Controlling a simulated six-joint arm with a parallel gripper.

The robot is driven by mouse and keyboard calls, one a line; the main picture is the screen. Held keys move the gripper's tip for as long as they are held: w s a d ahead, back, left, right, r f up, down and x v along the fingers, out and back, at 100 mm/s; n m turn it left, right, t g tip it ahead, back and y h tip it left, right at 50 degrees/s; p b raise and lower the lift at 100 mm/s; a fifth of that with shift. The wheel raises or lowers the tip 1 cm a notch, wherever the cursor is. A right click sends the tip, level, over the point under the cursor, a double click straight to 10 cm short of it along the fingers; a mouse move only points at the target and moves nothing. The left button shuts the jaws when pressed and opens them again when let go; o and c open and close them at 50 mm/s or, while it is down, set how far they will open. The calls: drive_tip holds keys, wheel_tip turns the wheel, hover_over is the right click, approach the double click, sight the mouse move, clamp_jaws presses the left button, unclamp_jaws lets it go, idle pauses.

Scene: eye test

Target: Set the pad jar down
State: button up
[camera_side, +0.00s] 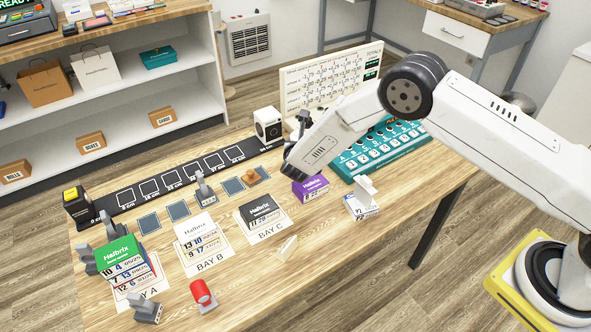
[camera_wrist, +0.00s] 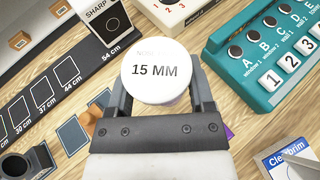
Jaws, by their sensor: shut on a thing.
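My gripper (camera_wrist: 158,104) is shut on the pad jar (camera_wrist: 158,70), a round white jar with "15 MM" on its lid. In the wrist view the lid faces the camera, with one finger on each side. In the side view my gripper (camera_side: 296,142) hangs over the back middle of the wooden table, and I cannot make out the jar there. The jar's underside is hidden, so I cannot tell whether it touches the table.
The black centimetre strip (camera_side: 168,182) and a white SHARP box (camera_side: 268,124) lie left of my gripper. A teal lettered panel (camera_side: 408,152) stands right. A purple box (camera_side: 311,188) and a white-blue box (camera_side: 361,206) stand nearer.

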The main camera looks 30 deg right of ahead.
drive_tip(key=shift+w+f, duration=0.4)
drive_tip(key=shift+w, duration=0.4)
drive_tip(key=shift+w+a+f, duration=0.15)
drive_tip(key=shift+w+f, duration=0.95)
drive_tip(key=shift+f, duration=0.2)
drive_tip(key=shift+w+a+f, duration=0.15)
drive_tip(key=shift+w+f, duration=0.95)
drive_tip(key=shift+f, duration=0.2)
drive_tip(key=shift+f, duration=0.1)
drive_tip(key=shift+w+f, duration=0.1)
drive_tip(key=shift+w, duration=0.05)
drive_tip(key=shift+w+f, duration=0.1)
drive_tip(key=shift+f, duration=1.55)
drive_tip(key=shift+f, duration=0.1)
drive_tip(key=o, duration=1.2)
